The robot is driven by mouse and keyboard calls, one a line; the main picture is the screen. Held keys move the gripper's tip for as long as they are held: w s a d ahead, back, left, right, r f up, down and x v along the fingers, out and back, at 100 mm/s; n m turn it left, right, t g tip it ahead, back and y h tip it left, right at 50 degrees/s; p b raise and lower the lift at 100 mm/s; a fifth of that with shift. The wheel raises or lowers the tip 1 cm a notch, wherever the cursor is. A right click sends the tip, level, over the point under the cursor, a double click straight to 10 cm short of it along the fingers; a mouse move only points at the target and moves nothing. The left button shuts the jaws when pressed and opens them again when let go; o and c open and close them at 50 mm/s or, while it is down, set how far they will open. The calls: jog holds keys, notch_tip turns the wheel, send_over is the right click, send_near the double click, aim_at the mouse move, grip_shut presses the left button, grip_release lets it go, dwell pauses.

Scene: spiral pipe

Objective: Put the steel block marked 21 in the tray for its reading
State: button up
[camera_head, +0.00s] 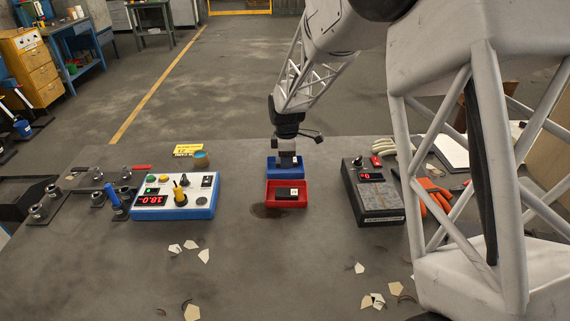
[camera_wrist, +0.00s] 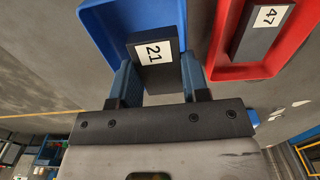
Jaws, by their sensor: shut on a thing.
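The dark steel block marked 21 (camera_wrist: 153,52) is between the two fingers of my gripper (camera_wrist: 160,72), its white label facing the wrist camera. My gripper is shut on it. The block is over or inside the blue tray (camera_wrist: 101,22); I cannot tell whether it touches the tray floor. In the head view my gripper (camera_head: 287,157) points down at the blue tray (camera_head: 272,172), hiding part of it. A second dark block, marked 47 (camera_wrist: 263,27), lies in the red tray (camera_wrist: 223,42), which is nearer in the head view (camera_head: 287,204).
A blue-and-white control box (camera_head: 174,196) reading 18.0 stands left. A dark grey box (camera_head: 372,192) with a red display reading 0 stands right. Pale shards litter the front.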

aim_at(285, 170)
jog(key=shift+w+a, duration=0.15)
jog(key=shift+w, duration=0.7)
jog(key=shift+f, duration=0.2)
jog(key=shift+f, duration=1.6)
jog(key=shift+f, duration=0.15)
jog(key=o, duration=1.2)
notch_tip(285, 170, up, 12)
jog(key=shift+r, duration=0.1)
